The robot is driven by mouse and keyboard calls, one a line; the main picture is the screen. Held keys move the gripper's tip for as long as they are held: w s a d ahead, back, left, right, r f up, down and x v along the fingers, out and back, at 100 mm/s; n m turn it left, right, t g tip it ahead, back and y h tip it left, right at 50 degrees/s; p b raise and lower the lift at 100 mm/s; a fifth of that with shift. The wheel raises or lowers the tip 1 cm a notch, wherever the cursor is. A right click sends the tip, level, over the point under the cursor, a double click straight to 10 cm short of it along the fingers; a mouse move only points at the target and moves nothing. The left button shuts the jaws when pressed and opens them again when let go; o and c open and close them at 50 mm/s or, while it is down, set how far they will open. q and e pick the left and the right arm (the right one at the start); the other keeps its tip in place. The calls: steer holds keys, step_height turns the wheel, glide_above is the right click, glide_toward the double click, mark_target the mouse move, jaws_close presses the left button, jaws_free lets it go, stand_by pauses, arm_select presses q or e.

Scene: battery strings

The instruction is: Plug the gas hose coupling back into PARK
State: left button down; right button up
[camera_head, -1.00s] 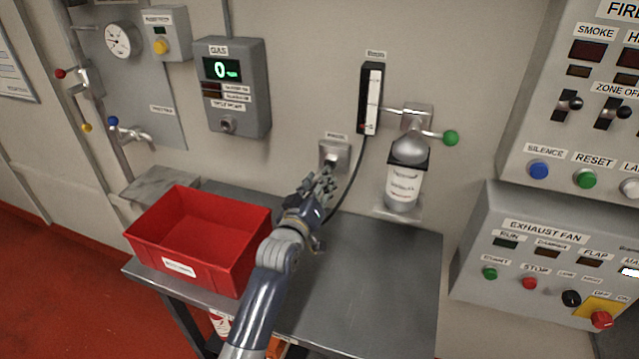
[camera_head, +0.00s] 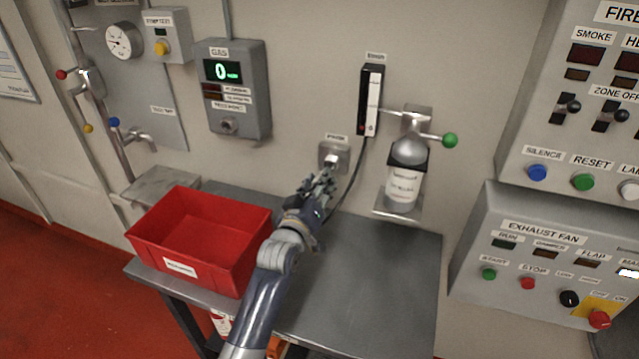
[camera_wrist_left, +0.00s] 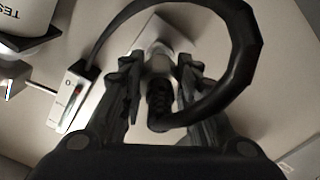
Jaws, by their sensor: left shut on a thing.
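The PARK socket (camera_head: 341,150) is a small grey box on the wall above the bench, with a label over it. My left gripper (camera_head: 327,178) is just below and in front of it. It is shut on the gas hose coupling, whose pale metal end (camera_wrist_left: 160,62) and black ribbed part (camera_wrist_left: 159,98) show between the fingers in the left wrist view. The coupling points at the socket face. I cannot tell whether it is seated or only close. The black hose (camera_head: 354,178) runs up to the flow meter (camera_head: 370,100) and loops around in the left wrist view (camera_wrist_left: 243,60). My right gripper is not in view.
A red bin (camera_head: 185,268) stands on the left of the metal bench (camera_head: 385,270). A bottle (camera_head: 407,180) sits in a wall bracket right of the socket. The gas meter (camera_head: 233,90) hangs to the left. The bench's right part is clear.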

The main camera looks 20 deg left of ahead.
arm_select(q)
steer(key=shift+w, duration=0.25)
steer(key=shift+w, duration=0.35)
steer(key=shift+w+r+b, duration=0.1)
steer(key=shift+w+b, duration=0.2)
steer(key=shift+w+b, duration=0.3)
steer(key=shift+w, duration=0.5)
steer(key=c, duration=1.2)
jaws_free()
steer(key=shift+w, duration=0.1)
steer(key=shift+o, duration=0.4)
steer(key=shift+s, duration=0.2)
steer(key=s, duration=1.1)
steer(key=shift+s, duration=0.4)
